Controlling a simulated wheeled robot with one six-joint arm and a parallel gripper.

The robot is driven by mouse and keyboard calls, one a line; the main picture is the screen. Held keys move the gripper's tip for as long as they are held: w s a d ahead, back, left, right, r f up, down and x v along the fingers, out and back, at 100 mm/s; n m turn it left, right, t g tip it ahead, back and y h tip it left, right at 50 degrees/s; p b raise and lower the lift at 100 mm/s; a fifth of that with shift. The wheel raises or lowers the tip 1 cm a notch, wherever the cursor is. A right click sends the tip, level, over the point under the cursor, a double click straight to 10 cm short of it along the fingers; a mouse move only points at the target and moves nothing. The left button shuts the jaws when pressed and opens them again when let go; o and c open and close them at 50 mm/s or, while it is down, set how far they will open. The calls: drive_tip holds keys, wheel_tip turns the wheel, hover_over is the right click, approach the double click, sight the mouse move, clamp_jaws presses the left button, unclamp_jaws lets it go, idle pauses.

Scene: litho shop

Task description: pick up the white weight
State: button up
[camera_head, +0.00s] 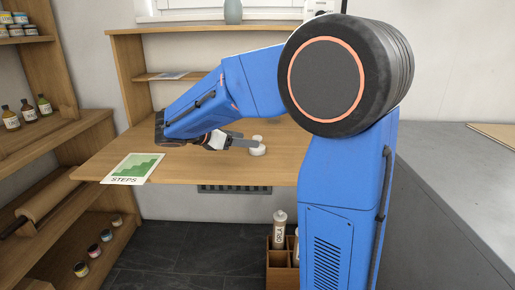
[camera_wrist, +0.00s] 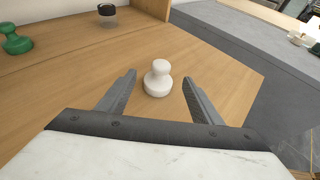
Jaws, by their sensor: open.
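The white weight (camera_wrist: 157,80) is a squat knobbed piece standing upright on the wooden table. In the wrist view it sits between and slightly beyond the two finger tips of my gripper (camera_wrist: 160,78). The fingers are spread apart, with a gap on each side of the weight. In the head view the weight (camera_head: 257,147) stands near the right part of the tabletop, beside the finger tips of my gripper (camera_head: 243,143). My arm covers part of the table in that view.
A green knobbed weight (camera_wrist: 16,40) and a dark-topped jar (camera_wrist: 107,12) stand farther back on the table (camera_wrist: 75,72). A card marked STEPS (camera_head: 132,168) lies at the table's left. A grey counter (camera_head: 455,190) is at the right. Shelves with bottles (camera_head: 27,112) stand at the left.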

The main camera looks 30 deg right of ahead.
sight(261, 150)
drive_tip(key=shift+f+x, duration=0.15)
drive_tip(key=shift+x, duration=1.6)
drive_tip(key=shift+f+x, duration=0.1)
drive_tip(key=shift+x, duration=1.65)
drive_tip(key=shift+a, duration=0.15)
drive_tip(key=shift+c, duration=0.3)
drive_tip(key=shift+s, duration=0.1)
clamp_jaws()
